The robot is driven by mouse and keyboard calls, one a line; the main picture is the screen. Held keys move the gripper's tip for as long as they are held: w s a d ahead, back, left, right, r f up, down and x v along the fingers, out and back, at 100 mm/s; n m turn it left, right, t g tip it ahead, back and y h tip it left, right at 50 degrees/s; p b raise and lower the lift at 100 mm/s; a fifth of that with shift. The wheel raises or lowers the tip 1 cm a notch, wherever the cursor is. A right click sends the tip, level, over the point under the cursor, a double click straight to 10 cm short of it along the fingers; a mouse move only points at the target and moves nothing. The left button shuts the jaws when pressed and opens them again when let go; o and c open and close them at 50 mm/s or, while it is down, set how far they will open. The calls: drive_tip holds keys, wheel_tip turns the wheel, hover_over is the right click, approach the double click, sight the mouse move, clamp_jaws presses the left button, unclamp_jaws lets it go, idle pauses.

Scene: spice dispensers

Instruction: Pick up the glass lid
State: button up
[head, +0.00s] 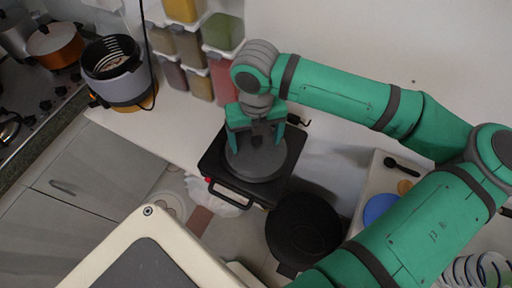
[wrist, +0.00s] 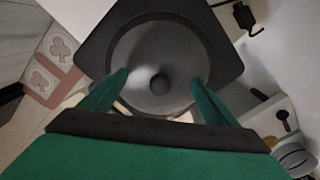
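The glass lid (wrist: 145,45) is a round, greyish see-through disc with a dark knob (wrist: 160,84) at its middle. It lies on a black square hot plate (wrist: 222,38) with a front handle. In the head view the lid (head: 254,164) shows below my gripper (head: 256,138), which points down over it. In the wrist view my gripper (wrist: 158,92) is open, with its green fingers spread on either side of the knob. The fingers look apart from the knob; their exact height above the lid is hard to tell.
A black round pan (head: 304,230) sits right of the hot plate. A white and grey cooker (head: 116,72) stands at left. Spice dispensers (head: 222,34) hang on the wall close behind my gripper. A tray with a blue round item (head: 380,209) is at right.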

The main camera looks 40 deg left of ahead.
drive_tip(key=shift+s+d+f, duration=0.1)
drive_tip(key=shift+f, duration=0.1)
drive_tip(key=c, duration=0.6)
